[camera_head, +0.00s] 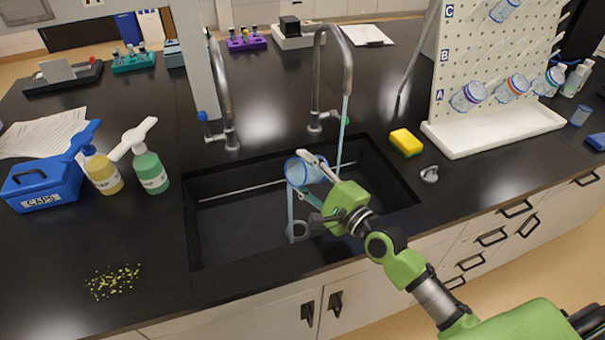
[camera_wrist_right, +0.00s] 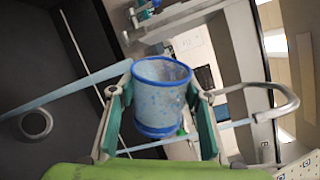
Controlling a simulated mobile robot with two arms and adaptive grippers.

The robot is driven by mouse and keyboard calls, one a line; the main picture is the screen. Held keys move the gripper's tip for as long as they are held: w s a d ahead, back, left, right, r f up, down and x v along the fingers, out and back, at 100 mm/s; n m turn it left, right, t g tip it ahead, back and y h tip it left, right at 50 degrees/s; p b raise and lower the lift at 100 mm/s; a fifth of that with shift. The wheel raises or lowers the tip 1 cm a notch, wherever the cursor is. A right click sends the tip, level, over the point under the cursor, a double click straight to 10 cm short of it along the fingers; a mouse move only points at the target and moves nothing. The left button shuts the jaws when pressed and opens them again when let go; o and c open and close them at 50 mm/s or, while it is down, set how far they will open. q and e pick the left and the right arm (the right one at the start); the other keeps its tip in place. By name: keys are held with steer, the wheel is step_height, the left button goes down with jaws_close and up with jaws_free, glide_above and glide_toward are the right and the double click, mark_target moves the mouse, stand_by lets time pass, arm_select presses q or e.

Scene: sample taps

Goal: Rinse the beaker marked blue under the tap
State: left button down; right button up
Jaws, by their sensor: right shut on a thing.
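My right gripper (camera_head: 322,178) is shut on a clear beaker with blue rims (camera_head: 303,171), holding it tilted above the black sink (camera_head: 240,225). In the right wrist view the beaker (camera_wrist_right: 160,97) sits between both fingers, with bluish specks on its wall. The right tap (camera_head: 347,65), with a green mark at its base, runs a stream of water (camera_head: 342,135) that falls to the right of the beaker in the head view. Another pale stream (camera_head: 290,212) shows below the beaker, towards the drain. The left tap (camera_head: 220,90), with a blue mark, shows no water. My left gripper is out of view.
A pegboard (camera_head: 480,55) with several beakers stands at right. A yellow sponge (camera_head: 406,142) and a grey stopper-like piece (camera_head: 429,174) lie right of the sink. Two bottles (camera_head: 150,170) (camera_head: 103,172) and a blue CAPS box (camera_head: 43,186) stand left. Green bits (camera_head: 114,280) lie front left.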

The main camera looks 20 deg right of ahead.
steer(key=n+b, duration=0.1)
steer(key=n, duration=0.2)
steer(key=shift+f+n, duration=0.1)
steer(key=shift+n, duration=0.8)
steer(key=shift+r+n, duration=0.2)
steer(key=shift+n, duration=0.5)
steer(key=n, duration=0.2)
steer(key=shift+n+p, duration=0.4)
steer(key=n, duration=0.4)
steer(key=shift+f+p, duration=0.15)
steer(key=shift+p, duration=0.15)
